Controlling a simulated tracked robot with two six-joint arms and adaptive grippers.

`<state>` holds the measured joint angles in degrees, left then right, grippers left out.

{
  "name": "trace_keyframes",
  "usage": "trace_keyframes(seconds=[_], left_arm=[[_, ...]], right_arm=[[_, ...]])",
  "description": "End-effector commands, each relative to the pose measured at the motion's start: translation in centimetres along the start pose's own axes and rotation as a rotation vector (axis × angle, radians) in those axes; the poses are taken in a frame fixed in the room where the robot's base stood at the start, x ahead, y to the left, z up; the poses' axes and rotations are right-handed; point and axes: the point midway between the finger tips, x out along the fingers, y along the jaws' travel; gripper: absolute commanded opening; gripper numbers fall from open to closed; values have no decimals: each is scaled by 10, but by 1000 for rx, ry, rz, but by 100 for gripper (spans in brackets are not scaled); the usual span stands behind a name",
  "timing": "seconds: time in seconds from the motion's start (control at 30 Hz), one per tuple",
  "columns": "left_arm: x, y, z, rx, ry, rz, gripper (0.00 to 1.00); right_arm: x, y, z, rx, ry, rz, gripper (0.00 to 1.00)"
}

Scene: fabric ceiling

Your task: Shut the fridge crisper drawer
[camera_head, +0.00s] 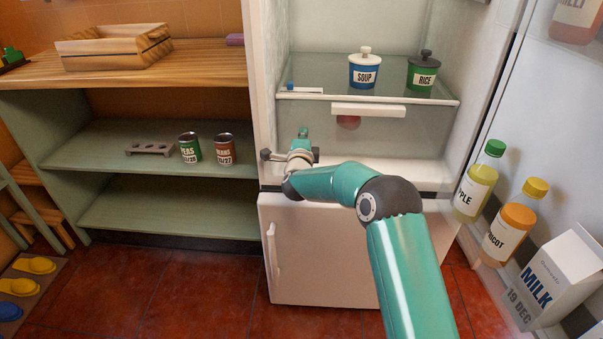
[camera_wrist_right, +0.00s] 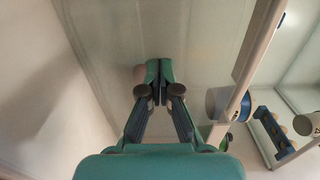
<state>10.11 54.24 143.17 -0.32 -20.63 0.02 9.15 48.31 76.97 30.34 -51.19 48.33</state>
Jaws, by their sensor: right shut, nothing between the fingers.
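The crisper drawer has a clear, pale front (camera_head: 400,138) with a white handle bar (camera_head: 368,110), low in the open fridge under the glass shelf. A red round thing shows through it just under the handle. I cannot tell how far out the drawer stands. My right gripper (camera_head: 303,133) is at the left part of the drawer front. In the right wrist view its fingers (camera_wrist_right: 159,84) are shut, empty, and point at a pale clear panel (camera_wrist_right: 190,35); contact cannot be told. My left gripper is not in view.
A soup jar (camera_head: 364,72) and a rice jar (camera_head: 421,74) stand on the fridge shelf (camera_head: 330,93). Green shelves (camera_head: 100,145) stand at left.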

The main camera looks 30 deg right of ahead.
Motion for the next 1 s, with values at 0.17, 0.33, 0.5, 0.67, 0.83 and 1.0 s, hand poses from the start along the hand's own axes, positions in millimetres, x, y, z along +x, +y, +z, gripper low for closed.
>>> trace_keyframes(seconds=[0.17, 0.33, 0.5, 0.67, 0.83, 1.0], left_arm=[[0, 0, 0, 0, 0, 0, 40], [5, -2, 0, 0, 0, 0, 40], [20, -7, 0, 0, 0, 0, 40], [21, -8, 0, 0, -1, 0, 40], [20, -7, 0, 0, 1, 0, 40], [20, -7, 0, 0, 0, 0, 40]], right_arm=[[2, -6, -2, 2, 2, -13, 0], [-4, -6, 2, 3, -3, -15, 0], [-25, 0, 14, 3, -14, -9, 0], [-53, -4, 20, 0, -21, -5, 0], [-86, -3, 20, 0, -22, -4, 0], [-115, -2, 19, 0, -22, -2, 0]])
